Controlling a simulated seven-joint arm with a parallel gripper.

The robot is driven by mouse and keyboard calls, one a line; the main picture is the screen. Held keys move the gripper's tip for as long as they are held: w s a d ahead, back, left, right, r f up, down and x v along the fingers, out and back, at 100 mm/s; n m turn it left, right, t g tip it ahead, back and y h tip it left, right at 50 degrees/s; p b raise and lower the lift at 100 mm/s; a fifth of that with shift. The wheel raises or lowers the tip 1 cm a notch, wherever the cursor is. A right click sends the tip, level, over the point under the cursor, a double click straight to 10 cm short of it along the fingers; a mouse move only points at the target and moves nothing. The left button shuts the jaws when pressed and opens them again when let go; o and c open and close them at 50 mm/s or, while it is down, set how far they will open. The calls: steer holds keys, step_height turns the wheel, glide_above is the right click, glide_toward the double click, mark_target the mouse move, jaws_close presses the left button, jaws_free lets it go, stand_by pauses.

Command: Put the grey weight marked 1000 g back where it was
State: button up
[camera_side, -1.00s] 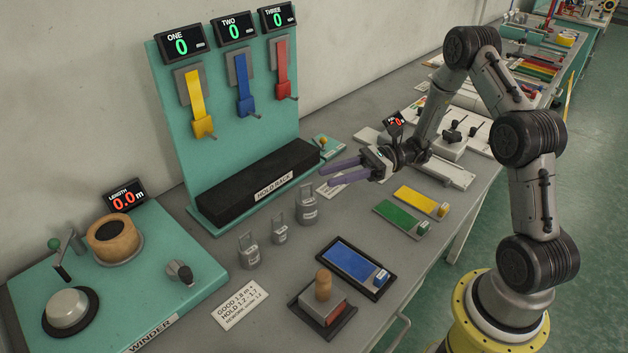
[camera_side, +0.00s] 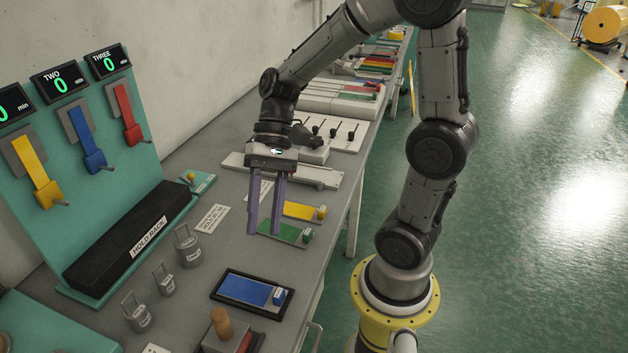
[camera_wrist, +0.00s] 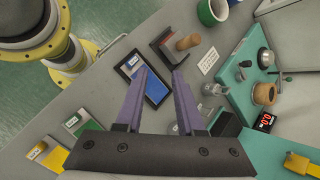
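Three grey weights with loop handles stand upright in a row on the grey bench: a front one (camera_side: 136,316), a smaller middle one (camera_side: 165,280) and a back one (camera_side: 187,249). Their labels are too small to read, so I cannot tell which is marked 1000 g. Grey weight shapes also show right of my fingers in the wrist view (camera_wrist: 213,89). My gripper (camera_side: 264,225) points down over the bench, to the right of the back weight and apart from it. Its two purple fingers are spread with nothing between them; the wrist view shows this too (camera_wrist: 160,72).
A blue pad in a black tray (camera_side: 222,297) lies in front of my gripper. Green (camera_side: 280,232) and yellow (camera_side: 300,211) pads lie near the bench edge. The black hold rack (camera_side: 95,266) is empty. A wooden-handled stamp (camera_side: 220,325) stands at the front.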

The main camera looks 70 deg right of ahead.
steer(key=s+d+r+n+t+h, duration=0.5)
steer(key=s+n+t+h, duration=0.1)
steer(key=s+n+h, duration=0.1)
steer(key=shift+d+n+t+h, duration=0.3)
steer(key=shift+d+n, duration=0.05)
steer(key=shift+n, duration=0.45)
